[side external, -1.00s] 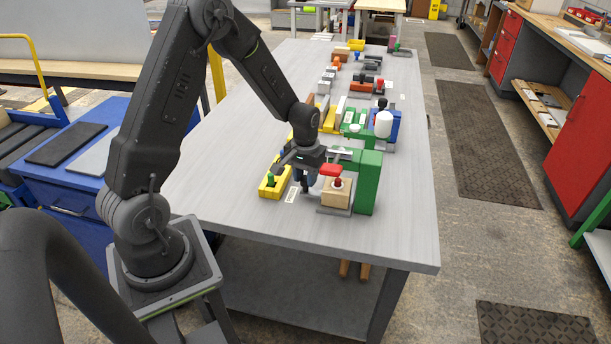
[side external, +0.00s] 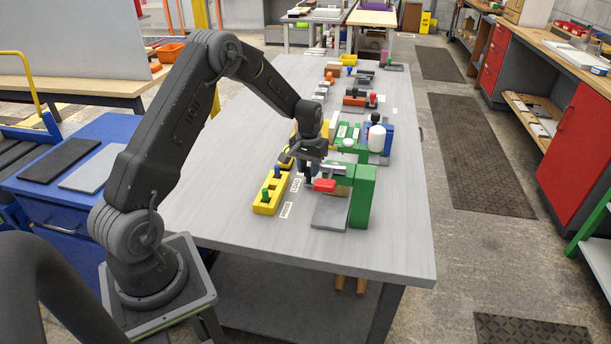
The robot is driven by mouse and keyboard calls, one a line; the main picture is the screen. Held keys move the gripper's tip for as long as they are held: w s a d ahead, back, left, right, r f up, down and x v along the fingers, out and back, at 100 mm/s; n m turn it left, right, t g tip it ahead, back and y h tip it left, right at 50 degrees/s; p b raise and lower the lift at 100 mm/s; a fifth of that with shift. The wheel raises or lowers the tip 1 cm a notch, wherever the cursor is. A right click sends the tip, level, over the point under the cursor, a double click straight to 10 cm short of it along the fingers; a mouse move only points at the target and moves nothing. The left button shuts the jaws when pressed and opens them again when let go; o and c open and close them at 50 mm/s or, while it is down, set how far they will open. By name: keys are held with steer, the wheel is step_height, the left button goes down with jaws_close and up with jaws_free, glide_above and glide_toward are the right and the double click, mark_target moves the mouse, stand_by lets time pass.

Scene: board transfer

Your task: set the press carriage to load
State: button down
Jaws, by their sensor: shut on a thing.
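The green press (side external: 362,196) stands near the front right of the table, with a red part (side external: 324,185) on its near side. A bare grey plate (side external: 331,212) lies at its foot. My gripper (side external: 307,177) is just left of the red part, pointing down and shut on a small dark piece, which I take to be the press carriage's handle. The fingers and arm hide most of it, and the carriage itself is not clearly seen. White labels lie left of the press, one reading LOAD (side external: 296,185) close to my gripper and one nearer the front (side external: 286,210).
A yellow slotted block (side external: 268,208) with green and blue pegs stands left of the labels. Behind the press are a white cylinder (side external: 376,138) on a blue and green fixture and several small blocks further back. The table's front and right side are clear.

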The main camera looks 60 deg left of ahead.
steer(key=shift+w, duration=0.1)
steer(key=c, duration=0.8)
jaws_free()
step_height(320, 180, up, 14)
steer(key=shift+f, duration=0.1)
